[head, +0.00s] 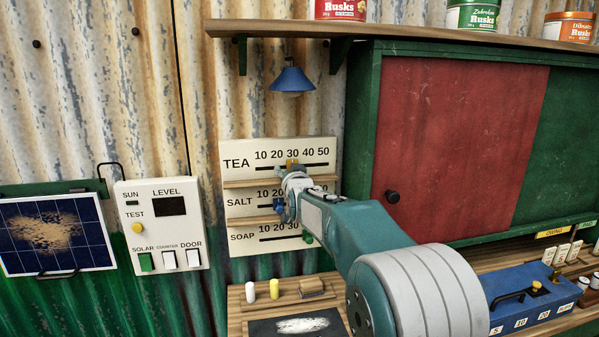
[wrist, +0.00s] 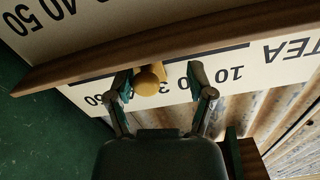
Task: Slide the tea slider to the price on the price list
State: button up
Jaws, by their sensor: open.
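The tea slider's orange-yellow knob (head: 291,162) sits near the 30 mark on the TEA scale (head: 237,163). In the wrist view, which is upside down, the knob (wrist: 149,79) stands between the two fingers of my gripper (wrist: 163,88). The fingers are apart. The knob is closer to the picture-left finger, and I cannot tell if they touch. In the head view my gripper (head: 293,184) is in front of the board and covers part of the SALT row. No readable price list shows in either view.
A wooden ledge (wrist: 210,30) runs beside the TEA row. A blue salt knob (head: 278,206) and a green soap knob (head: 308,238) sit below. A blue lamp (head: 291,80) hangs above. A dark slate with a white smear (head: 302,325) lies on the counter.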

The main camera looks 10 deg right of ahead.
jog(key=shift+a, duration=0.35)
jog(key=shift+s+d, duration=0.25)
jog(key=shift+d, duration=1)
jog(key=shift+s+a, duration=1.2)
jog(key=shift+s, duration=4.55)
jog(key=shift+w+d, duration=0.65)
jog(key=shift+w, duration=1.35)
jog(key=shift+w+d, duration=0.65)
jog(key=shift+w, duration=1.35)
jog(key=shift+w+d, duration=0.65)
jog(key=shift+w, duration=1.35)
